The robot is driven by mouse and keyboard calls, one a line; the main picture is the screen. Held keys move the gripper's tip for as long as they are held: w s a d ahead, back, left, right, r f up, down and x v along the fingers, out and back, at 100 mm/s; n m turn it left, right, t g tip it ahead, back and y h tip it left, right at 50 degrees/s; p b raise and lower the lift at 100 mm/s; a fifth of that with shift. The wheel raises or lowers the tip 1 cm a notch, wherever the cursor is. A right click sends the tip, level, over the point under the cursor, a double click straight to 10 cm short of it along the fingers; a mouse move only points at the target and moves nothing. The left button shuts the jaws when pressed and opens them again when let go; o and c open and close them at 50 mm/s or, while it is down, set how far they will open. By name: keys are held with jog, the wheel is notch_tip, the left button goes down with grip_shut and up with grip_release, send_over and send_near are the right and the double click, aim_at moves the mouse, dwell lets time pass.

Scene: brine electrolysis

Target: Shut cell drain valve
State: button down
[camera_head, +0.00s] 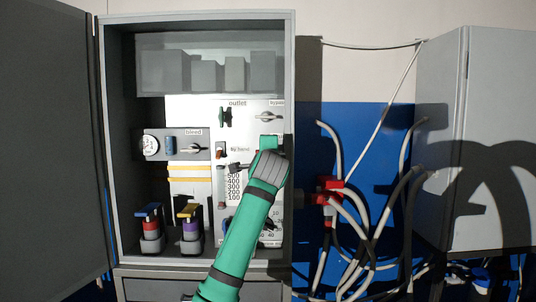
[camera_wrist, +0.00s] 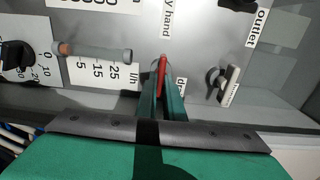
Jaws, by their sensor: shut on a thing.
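In the wrist view a slim red handle (camera_wrist: 162,72) stands between the fingertips of my gripper (camera_wrist: 162,82). It is beside a partly covered label starting "dr", so I take it as the drain valve. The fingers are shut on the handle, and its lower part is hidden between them. The red handle cannot be made out in that view.
A grey lever (camera_wrist: 228,85) sits close to the right of the fingers in the wrist view. A flow tube (camera_wrist: 92,53) and a black knob (camera_wrist: 17,54) are to the left. The cabinet door (camera_head: 50,150) stands open. Hoses (camera_head: 350,230) hang right of the cabinet.

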jog(key=shift+a+f, duration=0.1)
jog(key=shift+f, duration=0.05)
jog(key=c, duration=1.9)
grip_release()
jog(key=shift+o, duration=0.2)
jog(key=shift+s, duration=0.15)
jog(key=s, duration=1)
jog(key=shift+s, duration=0.3)
